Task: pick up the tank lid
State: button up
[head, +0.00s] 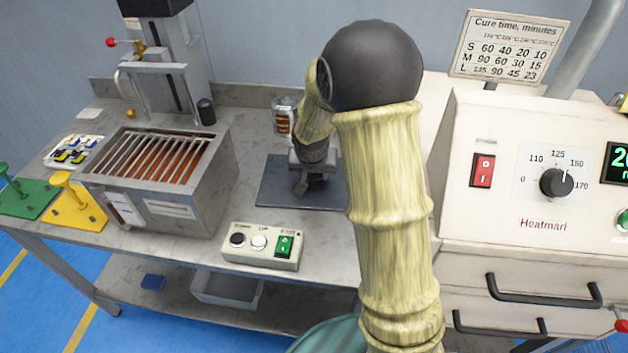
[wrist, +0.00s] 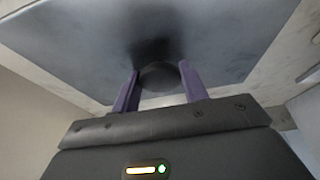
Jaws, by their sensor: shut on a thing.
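The tank lid looks like a flat blue-grey plate (head: 274,192) on the bench to the right of the tank (head: 165,180). In the wrist view the plate (wrist: 60,42) fills the upper part, with a dark round knob (wrist: 160,78) near its middle. My gripper (head: 312,187) is over the plate, fingers pointing down. In the wrist view its two purple fingers (wrist: 160,88) stand on either side of the knob and are shut on it. My arm hides the plate's right part in the head view. I cannot tell whether the plate touches the bench.
A control box (head: 263,247) with a green switch sits at the bench's front edge. Bars cover the tank's open top.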

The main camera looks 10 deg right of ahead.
jog(key=shift+r, duration=0.15)
notch_tip(320, 180, up, 10)
jog(key=p, duration=0.2)
dwell(0.4)
dwell(0.4)
